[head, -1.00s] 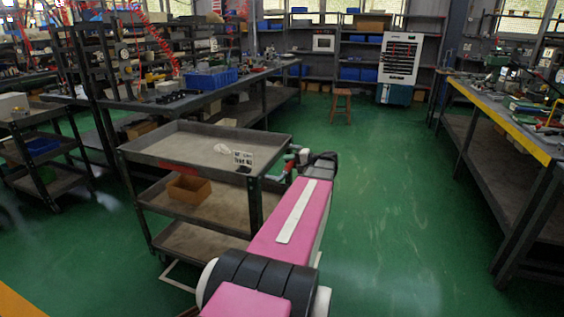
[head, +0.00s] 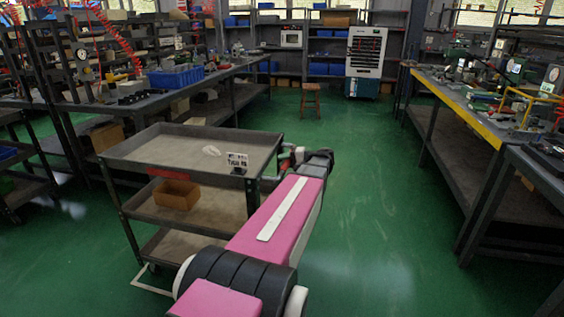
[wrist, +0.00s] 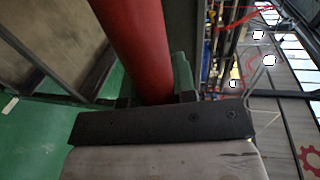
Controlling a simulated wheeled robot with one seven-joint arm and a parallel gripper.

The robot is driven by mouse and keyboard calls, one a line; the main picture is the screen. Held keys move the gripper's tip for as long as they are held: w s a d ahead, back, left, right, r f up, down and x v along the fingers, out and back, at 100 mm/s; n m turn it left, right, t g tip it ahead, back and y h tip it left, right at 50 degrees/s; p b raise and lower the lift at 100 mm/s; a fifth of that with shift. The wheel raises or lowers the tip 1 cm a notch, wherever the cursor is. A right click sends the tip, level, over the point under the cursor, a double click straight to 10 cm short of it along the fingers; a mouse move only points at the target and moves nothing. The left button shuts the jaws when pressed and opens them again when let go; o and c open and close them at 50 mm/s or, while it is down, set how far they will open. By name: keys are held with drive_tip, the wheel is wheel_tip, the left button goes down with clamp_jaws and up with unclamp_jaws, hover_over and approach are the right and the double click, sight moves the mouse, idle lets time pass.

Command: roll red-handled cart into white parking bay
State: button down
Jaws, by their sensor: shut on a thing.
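The cart is a dark grey three-shelf trolley with a top tray (head: 140,157), standing upright left of my arm in the head view. Its red handle (wrist: 135,45) crosses the wrist view as a thick red bar. My gripper (head: 288,162) is at the cart's right side, closed around the handle; the fingers (wrist: 155,97) show partly at the bar's lower end in the wrist view. White floor lines, likely the parking bay (head: 150,287), show at the cart's lower front left. The rest of the bay is hidden by the cart and my arm.
A long workbench (head: 150,103) runs behind the cart. A yellow-edged bench (head: 455,115) stands right. A stool (head: 311,101) is ahead; green floor between is clear.

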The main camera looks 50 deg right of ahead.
drive_tip(key=shift+d, duration=0.1)
drive_tip(key=c, duration=0.9)
unclamp_jaws()
drive_tip(key=v, duration=1)
drive_tip(key=shift+s+d, duration=0.2)
drive_tip(key=shift+s, duration=0.1)
